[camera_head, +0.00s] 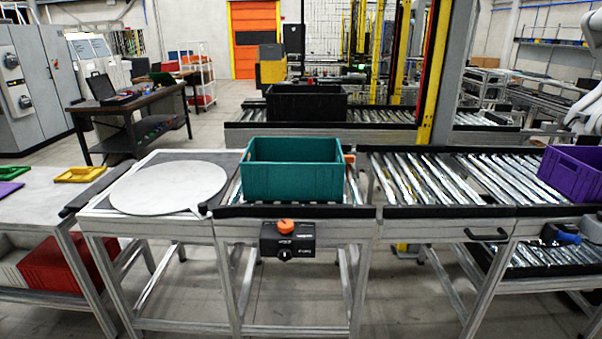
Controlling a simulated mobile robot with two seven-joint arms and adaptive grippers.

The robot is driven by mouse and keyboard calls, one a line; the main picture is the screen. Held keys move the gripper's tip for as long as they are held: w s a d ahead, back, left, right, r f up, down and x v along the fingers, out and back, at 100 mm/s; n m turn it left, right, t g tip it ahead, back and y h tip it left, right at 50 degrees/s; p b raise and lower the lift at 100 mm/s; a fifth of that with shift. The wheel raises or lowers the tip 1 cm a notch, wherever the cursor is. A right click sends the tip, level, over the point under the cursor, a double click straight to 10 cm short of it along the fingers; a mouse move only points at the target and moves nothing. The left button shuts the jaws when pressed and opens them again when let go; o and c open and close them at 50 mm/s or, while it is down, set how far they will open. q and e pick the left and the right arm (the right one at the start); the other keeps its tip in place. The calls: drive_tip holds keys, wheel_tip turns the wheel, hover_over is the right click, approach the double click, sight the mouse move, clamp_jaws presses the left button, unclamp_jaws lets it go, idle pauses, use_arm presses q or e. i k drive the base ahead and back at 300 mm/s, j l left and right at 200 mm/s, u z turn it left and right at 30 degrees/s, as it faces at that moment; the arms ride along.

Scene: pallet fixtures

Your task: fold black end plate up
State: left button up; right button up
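A flat black plate (92,190) lies low and angled at the left end of the table, beside the round white disc (168,187). It looks folded down or flat, not upright. I cannot be sure that it is the end plate, since black strips also edge the conveyor. My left gripper is not in view. A black and blue part (562,235) with a grey rounded piece shows at the lower right edge, below the purple crate. I cannot tell whether it is my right gripper, nor whether it is open or shut.
A teal crate (293,170) stands on the rollers right of the disc. A purple crate (573,174) is at the far right. A control box (287,240) with an orange knob juts from the front frame. A side table (40,205) adjoins on the left.

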sight(77, 204)
drive_tip(key=u, duration=1.45)
drive_tip(key=i+j+z, duration=0.15)
drive_tip(key=i, duration=0.35)
drive_tip(key=i+j+z, duration=0.2)
drive_tip(key=i, duration=0.3)
drive_tip(key=i+j+z, duration=0.15)
drive_tip(key=i+j, duration=0.3)
